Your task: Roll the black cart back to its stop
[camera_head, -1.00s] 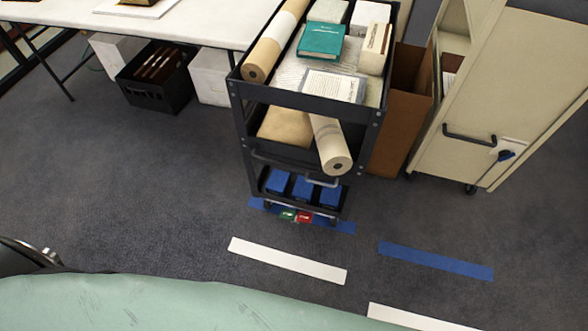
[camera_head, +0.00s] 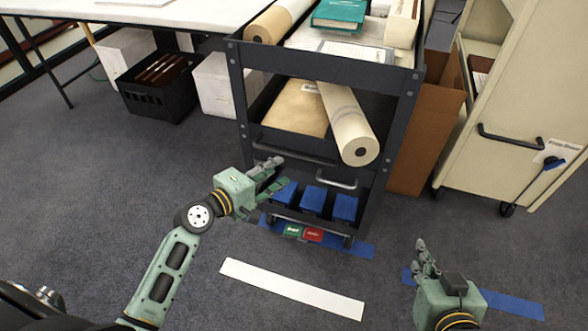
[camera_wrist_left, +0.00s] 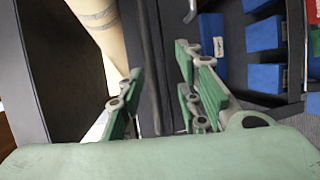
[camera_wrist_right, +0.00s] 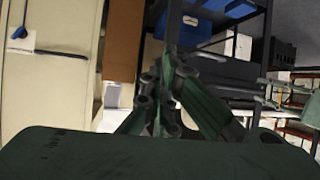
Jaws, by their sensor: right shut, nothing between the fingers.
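The black cart (camera_head: 320,66) stands ahead of me, loaded with rolls, books and blue boxes. A dark handle bar (camera_head: 300,152) crosses its front; in the left wrist view the bar (camera_wrist_left: 151,65) runs between my open left fingers, and I cannot tell whether they touch it. My left gripper (camera_head: 280,172) is in front of the cart's lower left part. My right gripper (camera_head: 423,256) is shut and empty, low and right of the cart; it also shows in the right wrist view (camera_wrist_right: 165,88). A green pedal (camera_head: 293,231) and a red pedal (camera_head: 313,235) sit at the cart's base.
Blue tape (camera_head: 355,249) lies under the cart's front, with a white strip (camera_head: 290,288) nearer me. A cream cabinet on casters (camera_head: 520,95) and a brown carton (camera_head: 415,150) stand to the right. A table with a black crate (camera_head: 160,92) beneath is left. Floor at left is clear.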

